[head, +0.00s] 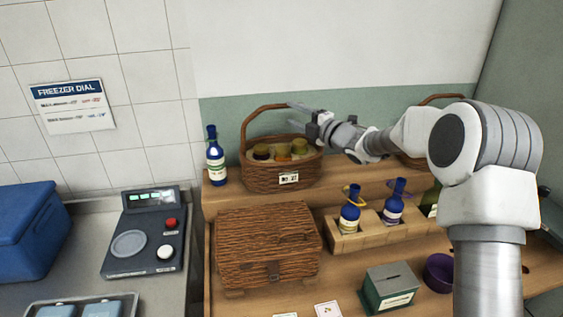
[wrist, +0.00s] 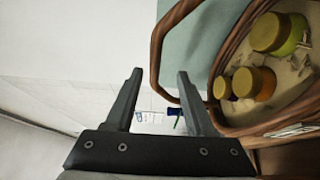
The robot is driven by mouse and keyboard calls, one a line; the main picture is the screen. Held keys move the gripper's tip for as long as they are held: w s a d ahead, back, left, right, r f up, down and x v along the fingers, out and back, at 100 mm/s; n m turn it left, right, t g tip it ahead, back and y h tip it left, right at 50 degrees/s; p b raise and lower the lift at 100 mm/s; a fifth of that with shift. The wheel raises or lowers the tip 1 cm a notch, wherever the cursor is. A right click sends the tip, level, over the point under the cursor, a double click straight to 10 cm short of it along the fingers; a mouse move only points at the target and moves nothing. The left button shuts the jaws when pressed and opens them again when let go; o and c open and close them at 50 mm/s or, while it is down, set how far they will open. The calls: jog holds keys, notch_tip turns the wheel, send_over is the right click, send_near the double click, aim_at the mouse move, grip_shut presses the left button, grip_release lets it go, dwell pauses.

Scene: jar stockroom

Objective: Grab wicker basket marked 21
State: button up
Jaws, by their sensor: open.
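A wicker basket (head: 283,175) with a tall arched handle stands on the upper wooden shelf and holds several lidded jars. Its small white tag (head: 289,179) seems to read 21, but the print is too small to be sure. My gripper (head: 297,113) is open and empty, beside the right part of the handle above the jars. In the wrist view the basket (wrist: 285,122) is at the right. Its handle (wrist: 154,62) curves across the gap between my two fingertips (wrist: 159,76) in the picture; I cannot tell whether it lies between them or beyond. Contact is not visible.
A blue bottle (head: 215,160) stands close left of the basket. Another handled basket (head: 413,161) is mostly hidden behind my arm. Below are a closed wicker hamper (head: 268,245), a bottle rack (head: 345,243) and a green box (head: 390,289). The wall is close behind.

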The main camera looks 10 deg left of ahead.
aim_at(283, 105)
jog(key=x, duration=0.1)
jog(key=p+x, duration=0.1)
jog(key=x, duration=0.1)
jog(key=r+x, duration=0.1)
jog(key=x, duration=0.1)
jog(key=shift+w+a+f+p, duration=0.1)
jog(key=shift+w+a+p, duration=0.2)
jog(key=shift+a, duration=0.15)
grip_shut()
dwell(1.1)
